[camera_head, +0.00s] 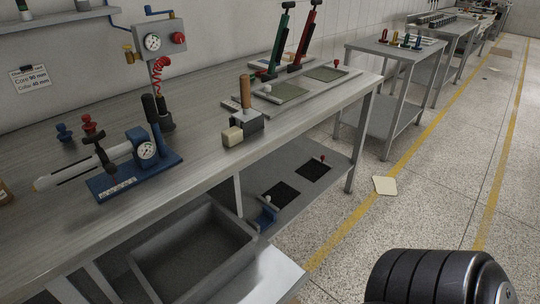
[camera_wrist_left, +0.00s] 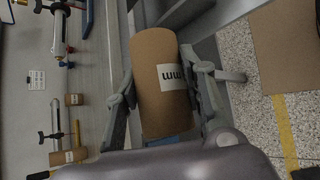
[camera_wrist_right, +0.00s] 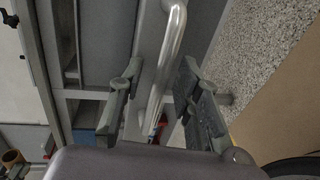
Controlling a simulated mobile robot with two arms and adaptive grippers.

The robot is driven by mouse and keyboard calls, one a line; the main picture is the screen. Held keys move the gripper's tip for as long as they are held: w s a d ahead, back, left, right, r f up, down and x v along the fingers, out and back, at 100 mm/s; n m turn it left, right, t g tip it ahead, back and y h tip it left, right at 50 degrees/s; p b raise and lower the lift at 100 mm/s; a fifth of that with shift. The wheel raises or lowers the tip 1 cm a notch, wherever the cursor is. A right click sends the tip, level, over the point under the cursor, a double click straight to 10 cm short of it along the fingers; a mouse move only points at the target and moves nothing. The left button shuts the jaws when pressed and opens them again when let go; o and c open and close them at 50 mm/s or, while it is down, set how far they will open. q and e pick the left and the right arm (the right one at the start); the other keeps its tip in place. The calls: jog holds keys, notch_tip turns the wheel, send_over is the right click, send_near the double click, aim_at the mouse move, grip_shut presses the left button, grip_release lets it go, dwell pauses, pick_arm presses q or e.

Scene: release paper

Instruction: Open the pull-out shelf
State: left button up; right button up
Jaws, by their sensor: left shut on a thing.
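The workbench (camera_head: 205,155) has a grey open-topped tray (camera_head: 140,266) under its top, with a pale grey flat surface (camera_head: 270,277) beside it; I cannot tell if this is the pull-out shelf. In the right wrist view a shiny bar handle (camera_wrist_right: 172,55) is fixed to a grey panel (camera_wrist_right: 150,22). My right gripper (camera_wrist_right: 160,98) is open, its fingers on either side of the handle's lower part; contact is not clear. My left gripper (camera_wrist_left: 162,92) is shut on a brown cardboard roll (camera_wrist_left: 150,50) with a white label ending in "mm". Neither gripper shows in the head view.
On the bench top are a blue-based press tool (camera_head: 140,170), a wooden-handled block (camera_head: 245,125) and green and red lever tools. A lower shelf (camera_head: 310,190) holds dark pads. The speckled floor with yellow lines (camera_head: 390,180) is mostly clear, except for a pale sheet (camera_head: 385,185).

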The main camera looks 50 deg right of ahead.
jog(key=v, duration=1.2)
